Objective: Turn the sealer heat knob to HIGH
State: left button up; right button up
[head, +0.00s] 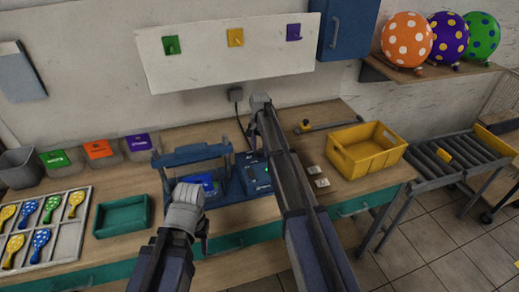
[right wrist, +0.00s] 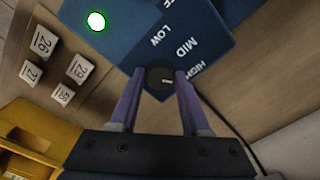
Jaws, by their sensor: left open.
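The sealer's blue control box (head: 254,172) stands on the bench in the head view, partly hidden by my right arm. In the right wrist view its panel (right wrist: 128,38) carries the labels LOW, MID and HIGH and a lit green lamp (right wrist: 96,20). The black heat knob (right wrist: 160,82) sits between the two fingertips of my right gripper (right wrist: 160,90), which look closed against its sides. A small light mark on the knob points right, roughly towards HIGH. My left gripper (head: 204,232) hangs open and empty in front of the blue press frame (head: 190,153).
A yellow bin (head: 365,152) and small numbered tags (head: 318,176) lie right of the sealer. A green tray (head: 122,215) and a divided tray (head: 77,235) of paddles are at left. A roller conveyor (head: 450,160) stands right. Balloons sit on a shelf (head: 430,70).

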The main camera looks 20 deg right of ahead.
aim_at(259, 151)
jog(key=o, duration=0.3)
jog(key=shift+o, duration=0.2)
jog(key=shift+r, duration=0.1)
notch_tip(259, 151, up, 8)
jog(key=p, duration=0.8)
jog(key=shift+f, duration=0.2)
jog(key=shift+s+a, duration=0.1)
jog(key=shift+s, duration=0.05)
jog(key=s+a+f+n+b, duration=0.2)
jog(key=s+a+n, duration=0.2)
jog(key=s, duration=0.8)
jog(key=s+a+f+n+b, duration=0.2)
jog(key=s+a+n, duration=0.3)
jog(key=s, duration=0.7)
jog(key=s+a+f+n+h+b, duration=0.1)
jog(key=s+a+n, duration=0.3)
jog(key=s+a, duration=0.4)
jog(key=s+f+b, duration=0.1)
jog(key=s, duration=0.3)
